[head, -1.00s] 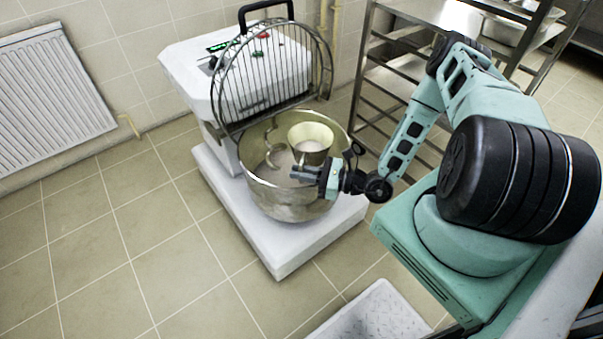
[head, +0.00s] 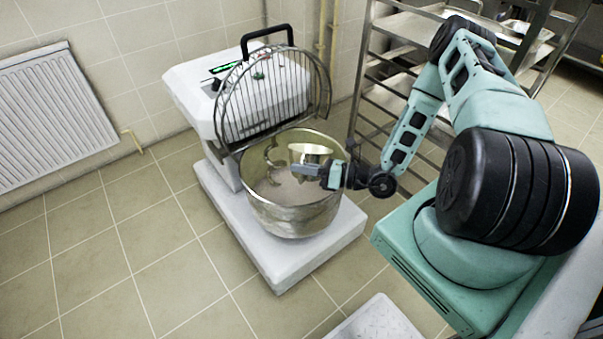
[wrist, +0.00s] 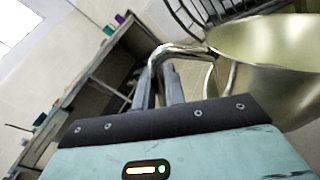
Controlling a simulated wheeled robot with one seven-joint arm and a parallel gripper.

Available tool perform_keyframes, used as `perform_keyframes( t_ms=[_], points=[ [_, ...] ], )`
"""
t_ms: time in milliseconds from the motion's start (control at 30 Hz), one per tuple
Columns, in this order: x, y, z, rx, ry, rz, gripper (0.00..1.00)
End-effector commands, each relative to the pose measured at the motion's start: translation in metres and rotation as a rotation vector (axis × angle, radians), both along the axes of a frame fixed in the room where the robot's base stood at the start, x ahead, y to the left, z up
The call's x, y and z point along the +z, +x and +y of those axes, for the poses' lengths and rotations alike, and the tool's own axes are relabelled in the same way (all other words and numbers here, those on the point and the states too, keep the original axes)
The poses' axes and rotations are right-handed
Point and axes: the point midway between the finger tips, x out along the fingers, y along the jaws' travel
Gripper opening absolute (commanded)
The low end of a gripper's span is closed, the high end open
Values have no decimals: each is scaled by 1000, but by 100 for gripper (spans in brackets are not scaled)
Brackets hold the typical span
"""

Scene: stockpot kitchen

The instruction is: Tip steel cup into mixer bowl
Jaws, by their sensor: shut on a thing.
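The mixer bowl (head: 290,217) is a wide shiny steel bowl on the mixer, with its top open and pale material (head: 283,190) at the bottom. The steel cup (head: 312,150) is over the bowl's right half, tilted, partly hidden behind my gripper (head: 300,170). In the wrist view the cup (wrist: 275,95) fills the upper right, its wide mouth partly cut off. My gripper (wrist: 163,88) is shut on the cup's bent handle (wrist: 180,49) there. I cannot see whether anything is left in the cup.
The raised wire guard (head: 275,95) stands behind the bowl, against the white mixer body (head: 190,90). The white mixer base (head: 280,270) lies below. A steel rack (head: 365,100) stands behind my arm. A pale tray (head: 375,325) is at the bottom edge. Floor at left is clear.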

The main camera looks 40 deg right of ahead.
Motion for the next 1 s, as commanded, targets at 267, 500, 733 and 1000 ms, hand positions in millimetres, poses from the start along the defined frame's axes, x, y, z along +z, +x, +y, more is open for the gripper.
perform_keyframes(
  t_ms=[267, 500, 733, 1000],
  points=[
    [22, 10, -11, 1, 121, 105, 0],
    [32, 20, -22, 1, 225, 196, 0],
    [40, 32, -35, 1, 322, 283, 0],
    [48, 46, -51, 0, 437, 386, 0]
  ],
)
